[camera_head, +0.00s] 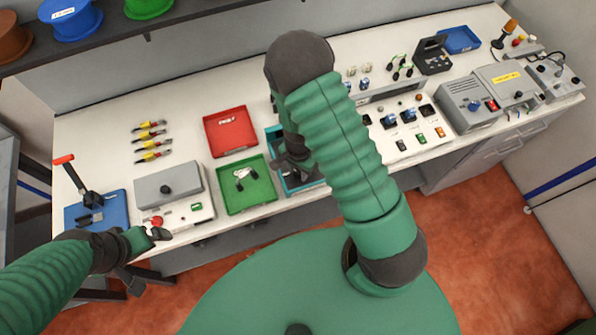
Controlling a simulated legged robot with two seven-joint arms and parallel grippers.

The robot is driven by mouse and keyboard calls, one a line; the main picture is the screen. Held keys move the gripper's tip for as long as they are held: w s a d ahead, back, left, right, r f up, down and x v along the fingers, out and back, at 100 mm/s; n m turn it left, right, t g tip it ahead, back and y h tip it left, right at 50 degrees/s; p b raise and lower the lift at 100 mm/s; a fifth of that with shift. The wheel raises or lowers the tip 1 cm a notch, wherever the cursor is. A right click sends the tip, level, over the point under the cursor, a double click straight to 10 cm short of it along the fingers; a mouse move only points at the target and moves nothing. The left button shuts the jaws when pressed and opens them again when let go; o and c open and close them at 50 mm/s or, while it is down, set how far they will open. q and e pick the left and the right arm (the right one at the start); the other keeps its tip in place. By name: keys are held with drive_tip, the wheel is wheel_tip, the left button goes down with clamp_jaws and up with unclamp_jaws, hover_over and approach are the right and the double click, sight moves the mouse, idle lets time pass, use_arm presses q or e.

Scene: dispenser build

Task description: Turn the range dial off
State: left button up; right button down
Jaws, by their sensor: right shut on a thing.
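Several dials show, and I cannot tell which is the range dial. A dark round knob (165,189) sits on the grey box at the left. Another dial (473,105) is on the grey unit at the right. Blue knobs (390,119) stand on the panel right of my arm. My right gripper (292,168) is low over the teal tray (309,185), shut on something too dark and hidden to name. My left gripper (146,257) is open and empty at the bench's front edge, below the left grey box.
A red tray (231,128) and a green tray (262,200) with white parts lie left of my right gripper. A lever press (88,195) stands at the far left. Several yellow-handled tools (152,140) lie behind. My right arm hides part of the bench middle.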

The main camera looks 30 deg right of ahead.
sight(298, 171)
drive_tip(key=shift+w+d+n, duration=0.1)
drive_tip(key=shift+w+n, duration=0.1)
drive_tip(key=shift+n, duration=0.9)
drive_tip(key=shift+r, duration=0.1)
drive_tip(key=c, duration=1.3)
unclamp_jaws()
drive_tip(key=shift+o, duration=1.3)
wheel_tip(298, 171, up, 16)
drive_tip(key=shift+r, duration=0.25)
